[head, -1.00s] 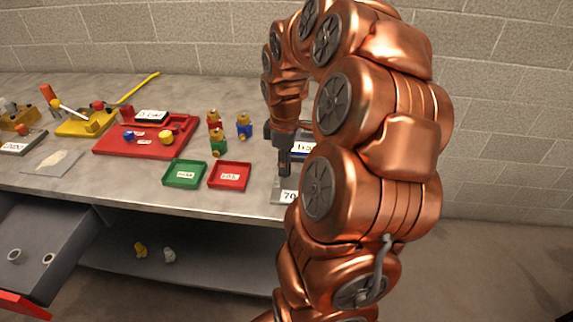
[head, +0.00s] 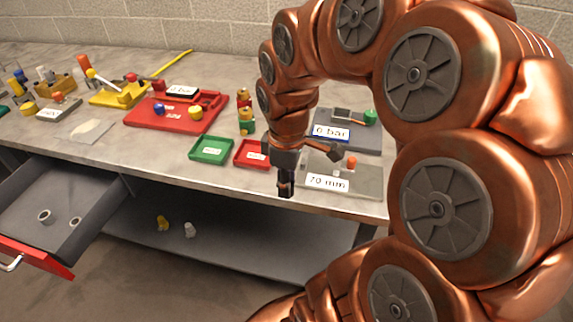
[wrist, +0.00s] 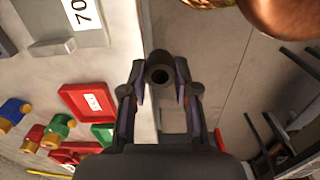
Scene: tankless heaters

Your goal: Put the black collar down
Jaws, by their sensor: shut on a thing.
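The black collar (wrist: 160,73) is a short dark ring with a round hole, held between the fingertips in the wrist view. My gripper (wrist: 160,88) is shut on it. In the head view my gripper (head: 286,186) points down at the bench's front edge, in front of the red tray and left of the 70 mm plate. The collar is hard to tell from the dark fingers there. In the wrist view the collar overlaps the bench edge, with floor to its right. I see no surface touching it.
The bench (head: 215,180) holds a green tray (head: 211,150), a red tray (head: 252,154), a plate labelled 70 mm (head: 345,178) and a grey gauge block (head: 350,135). An open drawer (head: 60,205) with pale rings juts out at left. A lower shelf (head: 230,238) holds small parts.

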